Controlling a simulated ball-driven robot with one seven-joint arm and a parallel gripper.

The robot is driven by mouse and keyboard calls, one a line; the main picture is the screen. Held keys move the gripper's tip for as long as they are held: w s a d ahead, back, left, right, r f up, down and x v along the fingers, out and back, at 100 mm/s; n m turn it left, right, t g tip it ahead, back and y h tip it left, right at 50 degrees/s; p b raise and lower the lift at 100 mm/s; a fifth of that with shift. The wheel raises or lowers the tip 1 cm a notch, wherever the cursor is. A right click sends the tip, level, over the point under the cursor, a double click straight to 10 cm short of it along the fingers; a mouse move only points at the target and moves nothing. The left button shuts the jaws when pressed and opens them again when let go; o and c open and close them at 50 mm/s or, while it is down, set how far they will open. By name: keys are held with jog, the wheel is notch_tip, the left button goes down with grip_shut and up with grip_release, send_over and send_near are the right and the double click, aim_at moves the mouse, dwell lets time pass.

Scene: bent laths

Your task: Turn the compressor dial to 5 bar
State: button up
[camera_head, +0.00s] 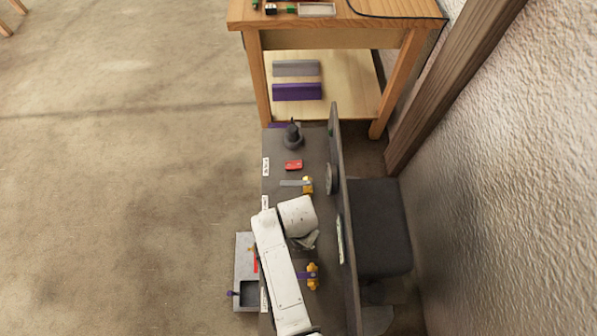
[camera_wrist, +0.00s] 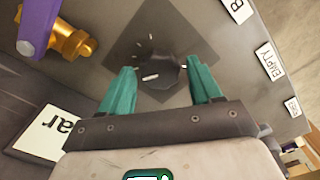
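The compressor dial (camera_wrist: 165,72) is a dark round knob with a white pointer mark, on a dark square plate (camera_wrist: 130,42) with pale tick marks. The plate lies on a grey panel. My gripper (camera_wrist: 160,70) is open, its two teal fingers apart, one at each side of the dial. I cannot tell whether the fingers touch it. A white sign (camera_wrist: 47,133) ending in "ar" shows at the lower left; the rest is cut off. In the head view my white arm reaches over the grey bench (camera_head: 313,150) and hides the dial.
A brass valve with a purple lever (camera_wrist: 38,25) is left of the dial; it also shows in the head view (camera_head: 312,276). Another brass valve (camera_head: 307,185), a red block (camera_head: 293,165) and a black fitting (camera_head: 292,137) stand farther back. An upright board (camera_head: 344,200) edges the right.

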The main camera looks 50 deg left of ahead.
jog(key=shift+o, duration=0.5)
notch_tip(320, 180, up, 11)
jog(key=shift+f+p, duration=0.15)
jog(key=shift+p, duration=0.25)
dwell(0.4)
